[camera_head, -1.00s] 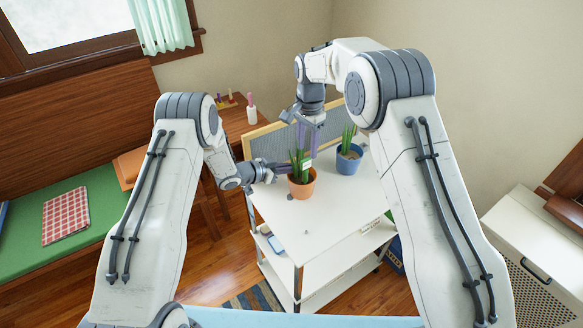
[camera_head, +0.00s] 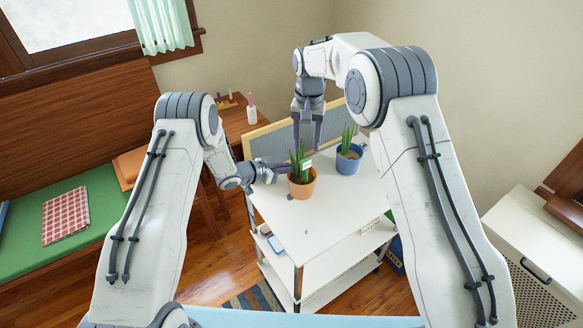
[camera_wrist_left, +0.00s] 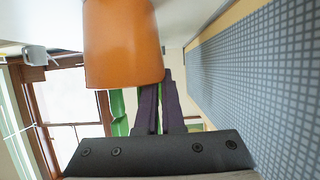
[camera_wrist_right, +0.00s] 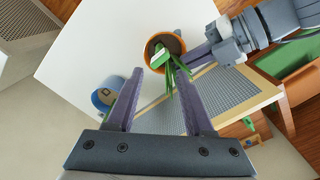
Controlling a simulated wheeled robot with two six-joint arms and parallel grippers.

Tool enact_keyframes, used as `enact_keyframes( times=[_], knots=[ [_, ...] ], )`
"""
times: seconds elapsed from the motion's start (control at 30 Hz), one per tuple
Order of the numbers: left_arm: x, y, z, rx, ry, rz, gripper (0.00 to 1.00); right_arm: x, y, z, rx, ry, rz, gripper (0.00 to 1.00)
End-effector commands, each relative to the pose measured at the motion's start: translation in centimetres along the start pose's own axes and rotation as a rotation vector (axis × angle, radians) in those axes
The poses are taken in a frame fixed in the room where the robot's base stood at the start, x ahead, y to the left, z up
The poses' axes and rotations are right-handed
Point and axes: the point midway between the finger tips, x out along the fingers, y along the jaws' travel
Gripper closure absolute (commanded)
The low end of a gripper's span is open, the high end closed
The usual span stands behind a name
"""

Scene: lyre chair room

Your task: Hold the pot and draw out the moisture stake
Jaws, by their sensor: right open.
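An orange pot (camera_head: 302,188) with a green plant stands on the white cart top. A small white-topped stake (camera_head: 307,163) rises among its leaves; it also shows in the right wrist view (camera_wrist_right: 157,56). My left gripper (camera_head: 283,170) is at the pot's left rim, its fingers close together; in the left wrist view they (camera_wrist_left: 160,90) look shut on the pot's wall (camera_wrist_left: 122,45), one partly hidden behind the rim. My right gripper (camera_head: 307,149) is open and empty, pointing down above and behind the plant. In the right wrist view its fingers (camera_wrist_right: 160,75) stand apart, the stake lying beyond the gap.
A blue pot (camera_head: 348,160) with a plant stands to the right of the orange pot. A grey mesh panel with a wooden frame (camera_head: 270,145) runs along the cart's back. The white cart top (camera_head: 310,225) is clear in front of the pots.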

Motion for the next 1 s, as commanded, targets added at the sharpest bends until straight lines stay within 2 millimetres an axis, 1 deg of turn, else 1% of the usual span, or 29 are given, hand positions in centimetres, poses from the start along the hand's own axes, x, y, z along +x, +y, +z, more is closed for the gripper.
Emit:
enact_keyframes(
  times=[0.03,0.2,0.3,0.4,0.57,0.67,0.77,1.0],
  knots=[
    [0.1,0.5,0.8,-0.006,-0.016,0.008,1.0,-0.2,-0.1,0.0,-0.105,0.002,0.0,0.47],
    [0.1,0.5,0.8,-0.006,-0.016,0.009,1.0,-1.1,-0.1,0.0,-0.447,0.002,0.003,0.47],
    [0.1,0.5,0.8,-0.006,-0.016,0.009,1.0,-1.4,-0.2,0.0,-0.6,0.003,0.004,0.47],
    [0.1,0.5,0.8,-0.006,-0.016,0.009,1.0,-1.6,-0.2,0.0,-0.708,0.002,0.005,0.47],
    [0.1,0.5,0.8,-0.006,-0.016,0.009,1.0,-1.6,-0.2,0.1,-0.789,0.001,0.005,0.47],
    [0.1,0.5,0.8,-0.006,-0.016,0.009,1.0,-1.1,-0.2,0.1,-0.798,0.0,0.006,0.47],
    [0.1,0.5,0.8,-0.006,-0.016,0.009,1.0,0.0,-0.2,0.1,-0.797,-0.001,0.006,0.47],
    [0.1,0.5,0.8,-0.006,-0.016,0.009,1.0,3.6,-0.1,0.1,-0.796,-0.003,0.006,0.47]
  ],
)
